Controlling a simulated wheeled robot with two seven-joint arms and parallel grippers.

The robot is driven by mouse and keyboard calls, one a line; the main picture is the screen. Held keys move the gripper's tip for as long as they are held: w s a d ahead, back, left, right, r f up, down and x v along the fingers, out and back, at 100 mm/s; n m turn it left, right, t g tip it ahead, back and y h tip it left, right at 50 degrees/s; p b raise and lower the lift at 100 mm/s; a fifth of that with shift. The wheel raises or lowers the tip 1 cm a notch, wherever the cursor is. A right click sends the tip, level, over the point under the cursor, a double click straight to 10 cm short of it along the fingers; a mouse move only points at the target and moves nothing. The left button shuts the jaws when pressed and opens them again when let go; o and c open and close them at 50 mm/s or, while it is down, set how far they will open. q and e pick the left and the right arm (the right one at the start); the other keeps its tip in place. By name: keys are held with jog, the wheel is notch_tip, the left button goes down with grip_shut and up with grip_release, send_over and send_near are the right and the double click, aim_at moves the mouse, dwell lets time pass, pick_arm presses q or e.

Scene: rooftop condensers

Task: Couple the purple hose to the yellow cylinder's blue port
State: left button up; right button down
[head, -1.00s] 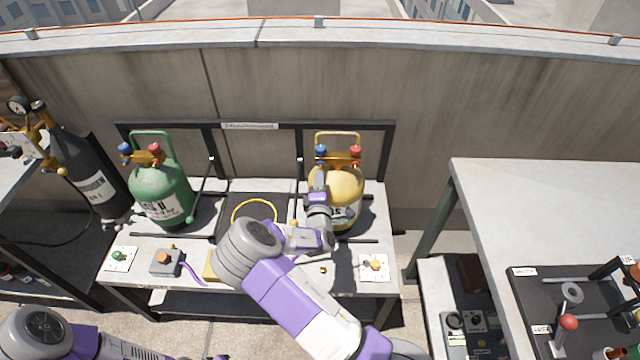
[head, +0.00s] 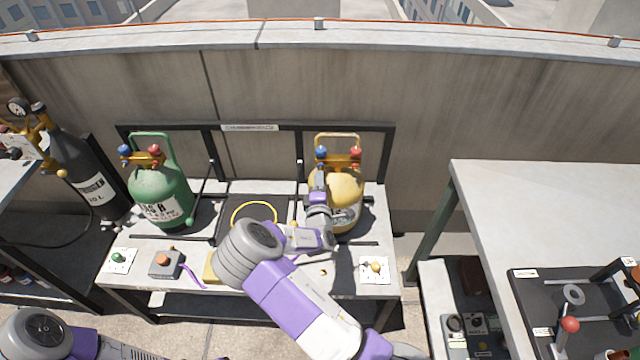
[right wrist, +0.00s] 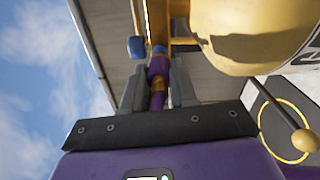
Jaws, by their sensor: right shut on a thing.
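The yellow cylinder (head: 347,190) stands upright at the right of the low bench; it also shows in the right wrist view (right wrist: 250,35). Its brass valve block has a blue knob (head: 321,151) and a red knob (head: 355,151). My right gripper (right wrist: 158,92) is shut on the purple hose's end (right wrist: 158,68), which has a brass-coloured band. The hose end points at the blue-ringed port (right wrist: 159,49) under the valve block and appears to meet it; whether it is seated I cannot tell. More purple hose (head: 192,278) lies at the bench front. My left gripper is out of view.
A green cylinder (head: 160,195) stands on the left of the bench, with a grey box (head: 165,263) in front. A yellow ring (head: 233,215) lies on a dark plate between the cylinders. A concrete wall (head: 450,130) is behind; a higher table (head: 550,205) stands right.

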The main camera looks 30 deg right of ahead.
jog(key=shift+b+x, duration=0.35)
jog(key=shift+x, duration=0.65)
dwell(1.1)
jog(key=c, duration=0.8)
grip_release()
jog(key=v, duration=0.7)
jog(key=shift+s+a+p, duration=0.15)
jog(key=shift+s+p, duration=0.05)
jog(key=shift+p, duration=0.2)
